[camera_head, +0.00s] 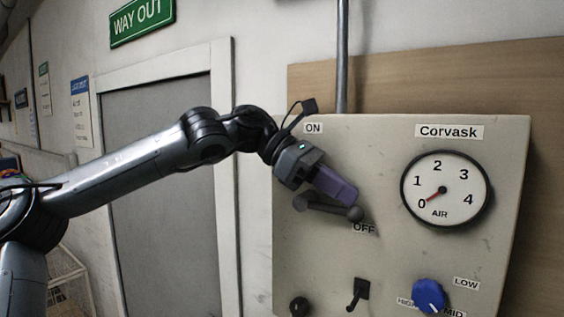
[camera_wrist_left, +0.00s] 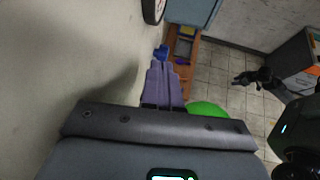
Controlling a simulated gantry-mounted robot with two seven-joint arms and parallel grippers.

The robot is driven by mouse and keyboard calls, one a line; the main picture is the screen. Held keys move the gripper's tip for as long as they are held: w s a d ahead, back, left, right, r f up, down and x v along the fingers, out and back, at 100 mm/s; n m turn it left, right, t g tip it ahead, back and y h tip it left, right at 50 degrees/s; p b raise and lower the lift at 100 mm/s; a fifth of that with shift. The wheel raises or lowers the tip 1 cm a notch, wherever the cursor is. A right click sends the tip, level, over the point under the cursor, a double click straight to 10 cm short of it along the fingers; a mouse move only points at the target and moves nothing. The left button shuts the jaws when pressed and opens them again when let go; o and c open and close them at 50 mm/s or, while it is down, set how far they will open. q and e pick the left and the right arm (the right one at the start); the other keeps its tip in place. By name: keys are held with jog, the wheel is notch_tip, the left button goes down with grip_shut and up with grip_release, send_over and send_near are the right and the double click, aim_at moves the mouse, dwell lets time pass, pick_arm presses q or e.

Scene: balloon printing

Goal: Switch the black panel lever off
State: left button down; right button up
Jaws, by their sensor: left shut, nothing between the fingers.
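The fingers also show in the left wrist view (camera_wrist_left: 164,84), beside the panel face. The lever is not seen there.
The panel also carries an air gauge (camera_head: 446,189) reading near 0, a blue dial (camera_head: 429,295), a small black lever (camera_head: 358,292) and a black knob (camera_head: 299,306). A metal pipe (camera_head: 342,60) runs above. A green round thing (camera_wrist_left: 207,107) is below my left gripper.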

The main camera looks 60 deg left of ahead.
pick_arm(q)
jog(key=shift+f, duration=0.3)
jog(key=r+p, duration=0.2)
jog(key=r, duration=0.1)
jog(key=r+p, duration=0.1)
jog(key=r, duration=0.1)
jog(key=shift+s+d+p, duration=0.2)
jog(key=shift+s+p, duration=0.1)
jog(key=shift+s+r+b, duration=0.1)
jog(key=shift+r+b, duration=0.2)
jog(key=shift+b, duration=0.25)
notch_tip(320, 180, up, 9)
jog(key=s+d, duration=0.1)
jog(key=shift+s+f, duration=0.15)
jog(key=shift+s, duration=0.1)
